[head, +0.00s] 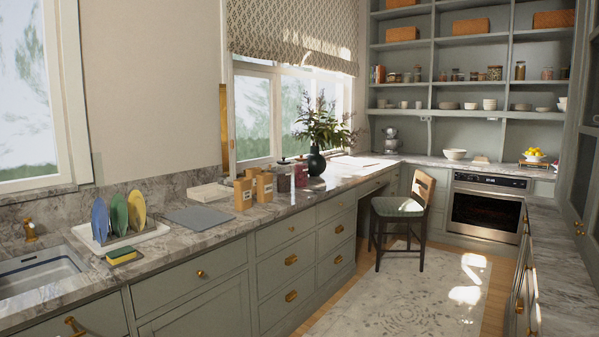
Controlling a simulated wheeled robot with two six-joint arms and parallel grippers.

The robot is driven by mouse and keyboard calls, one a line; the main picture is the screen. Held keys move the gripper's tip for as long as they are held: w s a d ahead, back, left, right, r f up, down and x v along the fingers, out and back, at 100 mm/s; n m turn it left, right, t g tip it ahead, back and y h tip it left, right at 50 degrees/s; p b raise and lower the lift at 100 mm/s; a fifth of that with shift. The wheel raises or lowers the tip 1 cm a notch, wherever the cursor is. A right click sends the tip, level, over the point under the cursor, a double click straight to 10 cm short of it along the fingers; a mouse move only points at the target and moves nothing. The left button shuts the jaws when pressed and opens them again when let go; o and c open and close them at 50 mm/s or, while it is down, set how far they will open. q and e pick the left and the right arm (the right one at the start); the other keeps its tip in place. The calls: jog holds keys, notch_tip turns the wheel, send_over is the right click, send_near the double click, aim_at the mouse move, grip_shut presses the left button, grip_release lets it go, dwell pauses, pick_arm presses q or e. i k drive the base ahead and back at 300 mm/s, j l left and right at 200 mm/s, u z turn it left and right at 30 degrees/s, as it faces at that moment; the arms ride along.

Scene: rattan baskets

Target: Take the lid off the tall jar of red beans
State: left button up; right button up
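Two jars with reddish contents stand on the left counter, behind the orange-brown boxes and left of the vase. One jar (283,181) has a dark lid with a knob on it. The other jar (301,176) stands just behind it to the right and is partly hidden. They are small at this distance, and I cannot tell which one is the tall jar of red beans. Neither of my grippers is in view.
Orange-brown boxes (243,194) stand in front of the jars, and a dark vase with leafy branches (316,161) is to their right. A dish rack with plates (120,239) and a sink (38,274) are nearer left.

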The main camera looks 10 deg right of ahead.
aim_at(301, 167)
jog(key=i+z, duration=0.15)
jog(key=i, duration=0.35)
jog(key=i+j+z, duration=0.1)
jog(key=i, duration=0.35)
jog(key=i+j+z, duration=0.15)
jog(key=i, duration=0.35)
jog(key=i+l+z, duration=0.2)
jog(key=i+z, duration=0.2)
jog(key=i, duration=0.2)
jog(key=i+z, duration=0.35)
jog(key=i, duration=0.3)
jog(key=i+j+z, duration=0.15)
jog(key=i+z, duration=0.25)
jog(key=i, duration=0.2)
jog(key=i+l+u, duration=0.1)
jog(key=i+u, duration=0.35)
jog(key=i+l+u, duration=0.3)
jog(key=i+u, duration=0.2)
jog(key=i+l+u, duration=0.45)
